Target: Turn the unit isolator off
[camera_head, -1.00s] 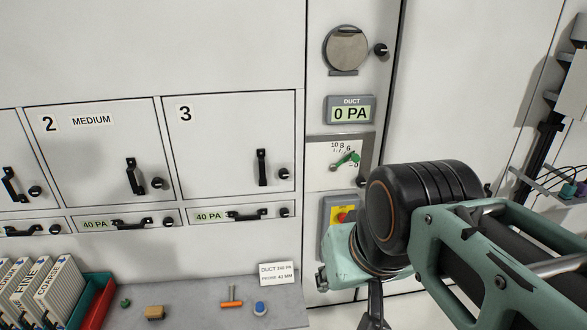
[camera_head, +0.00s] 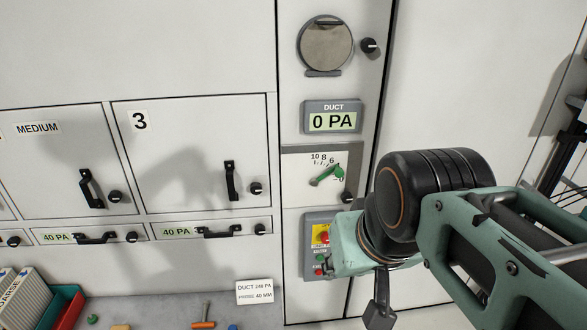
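A grey control box (camera_head: 309,230) is on the narrow panel column, below the dial. It has a yellow plate with a red knob (camera_head: 323,237), which looks like the unit isolator. A green button and a red button (camera_head: 320,271) sit under it. My arm's wrist covers the box's right side, so the knob's full shape and setting are not clear. A dark part of my gripper (camera_head: 380,301) hangs below the wrist, to the right of and lower than the box. Its fingers are not clearly visible, and I see nothing held.
Above the box are a dial with a green pointer (camera_head: 327,177), a duct display (camera_head: 332,118) reading 0 PA and a round cover (camera_head: 326,46). Doors with black handles are at left. A grey shelf (camera_head: 150,312) holds an orange-handled tool (camera_head: 203,323) and a card (camera_head: 254,291).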

